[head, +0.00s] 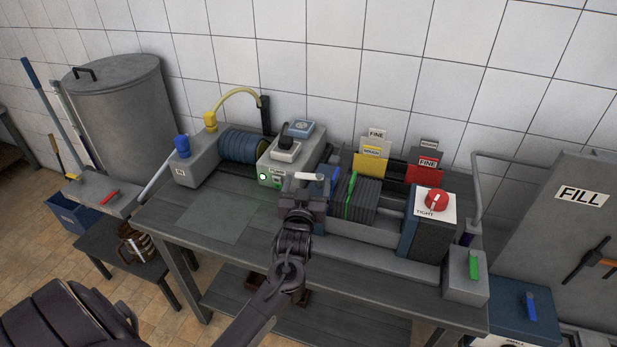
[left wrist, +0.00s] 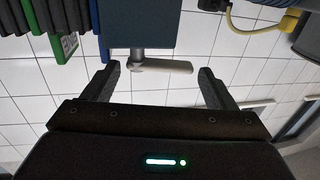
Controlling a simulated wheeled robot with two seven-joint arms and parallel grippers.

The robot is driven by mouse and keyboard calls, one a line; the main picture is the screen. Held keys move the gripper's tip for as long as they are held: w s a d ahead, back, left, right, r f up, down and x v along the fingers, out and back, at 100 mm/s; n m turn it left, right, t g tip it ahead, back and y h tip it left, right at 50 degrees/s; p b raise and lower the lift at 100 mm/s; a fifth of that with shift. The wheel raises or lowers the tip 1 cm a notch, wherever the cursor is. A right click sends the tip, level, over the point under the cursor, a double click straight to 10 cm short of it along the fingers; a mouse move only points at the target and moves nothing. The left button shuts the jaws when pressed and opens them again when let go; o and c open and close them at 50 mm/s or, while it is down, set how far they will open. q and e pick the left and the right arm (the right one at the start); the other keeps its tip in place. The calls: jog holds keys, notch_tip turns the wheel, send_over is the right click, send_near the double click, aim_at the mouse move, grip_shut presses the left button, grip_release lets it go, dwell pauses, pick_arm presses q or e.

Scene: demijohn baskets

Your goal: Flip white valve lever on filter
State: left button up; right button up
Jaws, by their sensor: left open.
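The white valve lever (head: 309,176) sticks out sideways beside the blue end block (head: 329,182) of the plate filter (head: 356,203). In the left wrist view the lever (left wrist: 162,66) is a short pale bar on a grey pivot, under the blue block (left wrist: 140,25). My left gripper (head: 303,190) is open. Its two fingers (left wrist: 158,84) stand on either side of the lever's outer part, which lies just beyond or between their tips; I cannot tell how deep. The fingers show no contact with it. My right gripper is in neither view.
A pump (head: 285,163) with a lit green button stands behind and left of my gripper. The red TIGHT knob (head: 436,201) is at the filter's right end. A green lever (head: 474,264) sits further right. The bench's left front (head: 215,218) is clear.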

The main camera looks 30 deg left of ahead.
pick_arm(q)
jog(key=shift+x, duration=1.05)
jog(key=c, duration=0.7)
jog(key=shift+w+a+m+t+h, duration=0.15)
jog(key=shift+m+t+h, duration=0.15)
jog(key=shift+m+h, duration=0.45)
jog(key=shift+w+a+m+t+h, duration=0.15)
jog(key=shift+m+t+h, duration=0.25)
jog(key=shift+h, duration=0.65)
jog(key=shift+s, duration=0.1)
jog(key=shift+d, duration=0.1)
jog(key=o, duration=0.7)
